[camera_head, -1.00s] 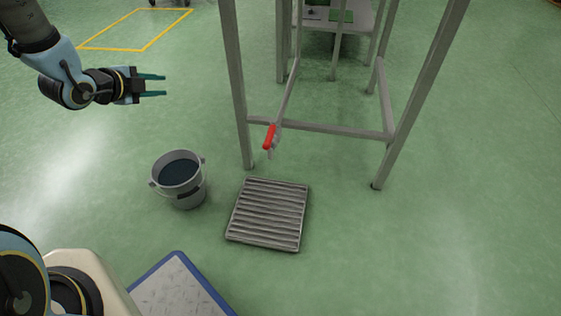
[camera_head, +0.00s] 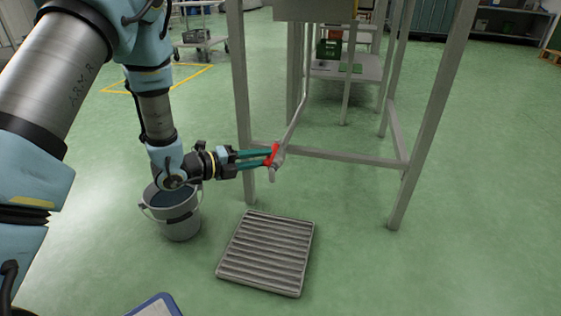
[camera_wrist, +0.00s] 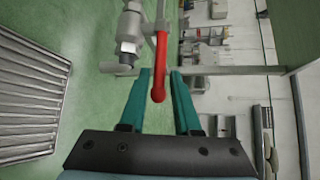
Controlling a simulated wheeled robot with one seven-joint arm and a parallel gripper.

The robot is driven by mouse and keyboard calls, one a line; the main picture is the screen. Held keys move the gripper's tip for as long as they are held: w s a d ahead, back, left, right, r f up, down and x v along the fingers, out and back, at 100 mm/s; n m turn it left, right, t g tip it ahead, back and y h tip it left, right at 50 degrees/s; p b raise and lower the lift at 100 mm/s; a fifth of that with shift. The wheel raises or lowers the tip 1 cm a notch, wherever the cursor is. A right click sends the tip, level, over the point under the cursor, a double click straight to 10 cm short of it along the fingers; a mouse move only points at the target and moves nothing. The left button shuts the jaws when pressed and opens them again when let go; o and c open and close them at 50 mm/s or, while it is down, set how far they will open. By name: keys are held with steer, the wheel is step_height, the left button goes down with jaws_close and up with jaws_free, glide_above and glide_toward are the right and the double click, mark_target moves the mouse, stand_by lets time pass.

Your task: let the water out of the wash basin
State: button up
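The wash basin's grey underside (camera_head: 300,10) shows at the top of the head view, on a tall metal frame. A drain pipe (camera_head: 298,105) slopes down from it to a valve (camera_head: 280,161) with a red lever (camera_head: 273,152). In the wrist view the metal valve body (camera_wrist: 130,28) is at upper left and the red lever (camera_wrist: 160,55) points down between my fingers. My gripper (camera_head: 270,158) is at the lever, its teal fingers (camera_wrist: 161,78) open on either side of the lever's end, with narrow gaps visible. The water is hidden.
A floor grate (camera_head: 268,250) lies below the valve; it also shows in the wrist view (camera_wrist: 25,100). A grey bucket (camera_head: 180,222) with dark liquid stands left of it, under my arm. Frame legs (camera_head: 242,110) stand close to my gripper. The floor at right is clear.

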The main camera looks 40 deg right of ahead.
steer(key=b+x, duration=0.2)
steer(key=x, duration=0.4)
steer(key=shift+d, duration=0.1)
jaws_close()
stand_by(1.3)
